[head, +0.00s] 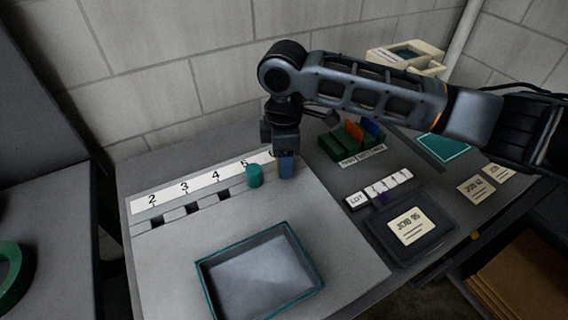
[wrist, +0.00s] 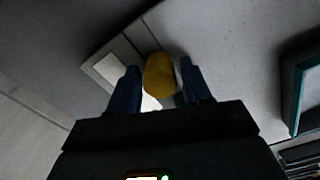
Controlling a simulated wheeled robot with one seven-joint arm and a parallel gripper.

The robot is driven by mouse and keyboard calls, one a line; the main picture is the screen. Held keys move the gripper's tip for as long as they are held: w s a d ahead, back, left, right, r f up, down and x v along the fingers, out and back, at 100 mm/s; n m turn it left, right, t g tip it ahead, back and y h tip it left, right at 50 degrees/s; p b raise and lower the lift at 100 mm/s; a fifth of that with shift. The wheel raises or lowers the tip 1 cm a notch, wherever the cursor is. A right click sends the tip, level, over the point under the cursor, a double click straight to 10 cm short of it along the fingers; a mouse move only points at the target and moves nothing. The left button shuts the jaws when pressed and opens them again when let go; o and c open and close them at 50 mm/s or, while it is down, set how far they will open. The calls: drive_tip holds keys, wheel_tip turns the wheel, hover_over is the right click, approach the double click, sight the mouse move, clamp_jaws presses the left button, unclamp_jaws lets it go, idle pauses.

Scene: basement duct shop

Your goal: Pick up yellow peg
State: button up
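The yellow peg (wrist: 159,76) shows in the wrist view between the two blue fingers of my gripper (wrist: 161,84). A narrow gap shows on each side of it, so the gripper looks open around or just above the peg. In the head view my gripper (head: 286,165) points down at the board by the number strip, just right of a green peg (head: 254,175). The yellow peg is hidden there behind the finger.
A number strip (head: 200,184) runs along dark slots at the back of the board. A teal-rimmed tray (head: 208,286) sits in front. To the right are a rack of coloured pieces (head: 338,144), a LOT label row (head: 356,202) and a dark tray with a job card (head: 410,226).

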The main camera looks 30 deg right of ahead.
drive_tip(key=c, duration=0.8)
drive_tip(key=shift+o, duration=0.2)
drive_tip(key=shift+r, duration=0.1)
